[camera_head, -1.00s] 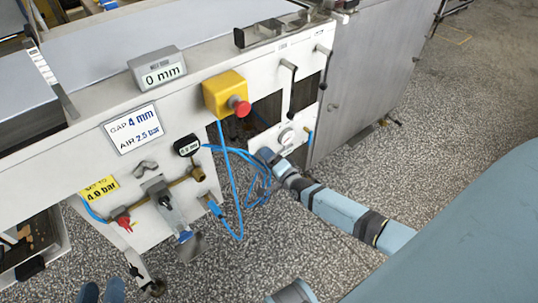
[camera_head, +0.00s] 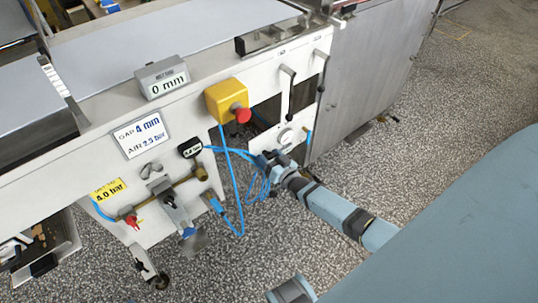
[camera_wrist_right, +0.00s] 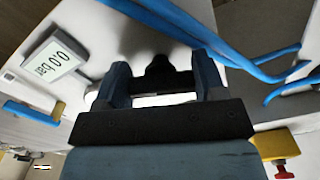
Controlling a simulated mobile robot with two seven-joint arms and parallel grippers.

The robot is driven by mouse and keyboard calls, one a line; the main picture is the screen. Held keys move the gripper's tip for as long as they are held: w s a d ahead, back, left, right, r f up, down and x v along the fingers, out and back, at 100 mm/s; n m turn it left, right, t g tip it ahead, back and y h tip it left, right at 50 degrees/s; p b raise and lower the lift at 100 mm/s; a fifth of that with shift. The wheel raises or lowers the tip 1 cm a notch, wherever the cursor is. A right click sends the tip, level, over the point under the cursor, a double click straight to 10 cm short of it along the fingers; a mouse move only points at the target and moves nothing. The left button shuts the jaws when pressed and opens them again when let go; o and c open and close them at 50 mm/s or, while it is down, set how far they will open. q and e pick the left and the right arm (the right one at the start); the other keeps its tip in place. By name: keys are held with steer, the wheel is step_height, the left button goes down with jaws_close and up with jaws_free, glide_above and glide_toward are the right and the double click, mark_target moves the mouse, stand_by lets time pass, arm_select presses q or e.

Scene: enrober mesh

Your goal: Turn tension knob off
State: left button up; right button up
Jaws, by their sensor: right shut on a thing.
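My right gripper (camera_head: 264,160) is at the white front panel of the machine, below the yellow stop box. In the right wrist view its two fingers (camera_wrist_right: 160,80) stand on either side of a small black knob (camera_wrist_right: 158,72) and are shut on it. The knob sticks out from the white panel. No label shows on it, and in the head view it is hidden behind the gripper.
A yellow box with a red button (camera_head: 227,101) is above the gripper. Blue hoses (camera_head: 235,190) hang close on the left. A small display (camera_wrist_right: 55,60) reads 0.0 bar. Open speckled floor (camera_head: 440,130) lies to the right.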

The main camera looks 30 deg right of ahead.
steer(key=n+p, duration=0.1)
steer(key=n, duration=0.3)
steer(key=shift+n, duration=0.3)
steer(key=n, duration=0.3)
steer(key=shift+d+n, duration=0.1)
steer(key=shift+n, duration=0.3)
steer(key=n, duration=0.2)
steer(key=shift+n, duration=0.3)
steer(key=n, duration=0.4)
steer(key=shift+n, duration=0.3)
steer(key=n+b, duration=0.1)
steer(key=n, duration=0.2)
steer(key=shift+d, duration=0.1)
steer(key=shift+n+b, duration=0.45)
steer(key=shift+n, duration=0.25)
arm_select(q)
steer(key=shift+w+r, duration=0.1)
steer(key=shift+r, duration=0.1)
arm_select(e)
steer(key=shift+r+n, duration=0.1)
steer(key=shift+n, duration=0.5)
arm_select(q)
steer(key=shift+f, duration=0.15)
arm_select(e)
steer(key=shift+n, duration=0.3)
steer(key=o, duration=0.9)
